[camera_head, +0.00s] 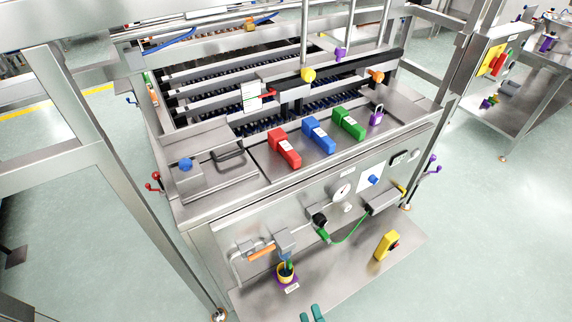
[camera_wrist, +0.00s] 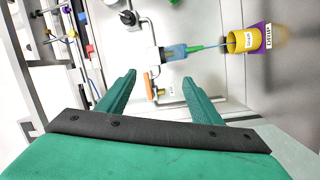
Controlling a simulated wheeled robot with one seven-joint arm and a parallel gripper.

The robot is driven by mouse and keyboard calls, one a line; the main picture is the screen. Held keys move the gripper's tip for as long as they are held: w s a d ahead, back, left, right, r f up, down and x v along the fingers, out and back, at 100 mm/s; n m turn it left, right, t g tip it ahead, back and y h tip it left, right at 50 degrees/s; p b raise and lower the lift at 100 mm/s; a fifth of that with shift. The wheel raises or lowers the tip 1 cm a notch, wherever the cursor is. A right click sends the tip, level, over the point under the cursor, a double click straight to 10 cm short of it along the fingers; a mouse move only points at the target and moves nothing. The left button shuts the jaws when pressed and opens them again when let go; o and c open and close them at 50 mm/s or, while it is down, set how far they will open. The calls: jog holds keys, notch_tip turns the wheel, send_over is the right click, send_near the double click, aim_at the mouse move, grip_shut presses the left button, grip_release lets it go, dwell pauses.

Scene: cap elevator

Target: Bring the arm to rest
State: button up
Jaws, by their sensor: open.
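My gripper (camera_wrist: 158,90) shows in the wrist view as two teal fingers set wide apart on a dark bar, with nothing between them. Its teal fingertips (camera_head: 312,313) also show at the bottom edge of the head view, in front of the machine's lower shelf (camera_head: 345,280). The rest of my arm is out of the head view. In the wrist view, a yellow cup (camera_wrist: 243,41) in a purple holder (camera_wrist: 267,37) lies beyond and right of the fingers, apart from them.
The steel machine (camera_head: 215,205) carries red (camera_head: 283,148), blue (camera_head: 318,135) and green (camera_head: 348,124) blocks on top. The yellow cup (camera_head: 286,271) and a yellow device (camera_head: 386,245) stand on the shelf. An orange-handled valve (camera_head: 262,253) juts from the front. Floor (camera_head: 480,250) is clear at right.

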jog(key=s+a+r+m+g+h, duration=0.1)
jog(key=s+a+r+m+h, duration=0.1)
jog(key=s+a+r+m, duration=0.2)
jog(key=s+a+r+m+g+h, duration=0.1)
jog(key=s+a+r+m+h, duration=0.2)
jog(key=s+r+m, duration=0.7)
notch_tip(320, 180, up, 4)
jog(key=m, duration=0.3)
jog(key=shift+s+a+g, duration=0.3)
jog(key=shift+s+a, duration=0.1)
jog(key=shift+r, duration=0.1)
